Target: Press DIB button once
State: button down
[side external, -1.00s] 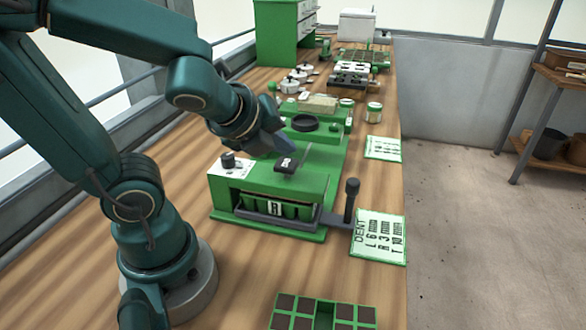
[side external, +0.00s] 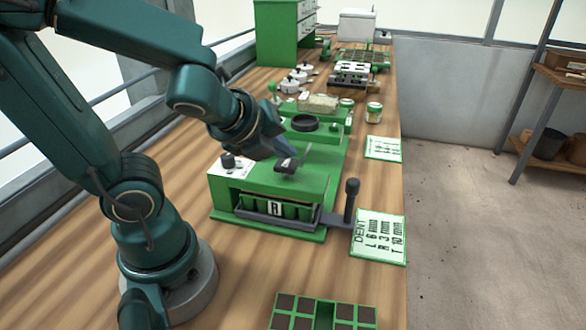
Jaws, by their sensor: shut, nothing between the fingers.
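The green seeder machine (side external: 310,185) stands on the bench in front of my arm. A small dark block (side external: 284,168), which looks like a button, sits on its top; its label is mostly covered, so I cannot read whether it says DIB. My gripper (side external: 289,154) is shut and empty, slanting down from the left. Its fingertips overlap the far part of the dark block in the picture; I cannot tell whether they touch it.
A dark knob (side external: 228,161) stands on a white plate at the machine's left. A black-handled lever (side external: 351,199) stands at its right, beside a DENT card (side external: 379,240). A cell tray (side external: 325,315) lies in front. A black ring (side external: 304,123) and a jar (side external: 374,112) are behind.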

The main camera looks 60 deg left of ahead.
aim_at(284, 167)
jog(key=shift+f, duration=0.85)
dwell(0.9)
jog(key=shift+r, duration=1.25)
jog(key=shift+r, duration=0.1)
jog(key=shift+r, duration=2.4)
jog(key=shift+r, duration=0.1)
jog(key=s+d+f+n+g+h, duration=0.1)
jog(key=s+d+f+n+h, duration=0.1)
jog(key=n, duration=0.8)
jog(key=s+d+f+n+g+h, duration=0.1)
jog(key=s+d+n, duration=0.4)
jog(key=n, duration=0.6)
jog(key=shift+d+f+n+g+h, duration=0.3)
jog(key=shift+d+f+h, duration=0.15)
jog(key=shift+f+h, duration=0.2)
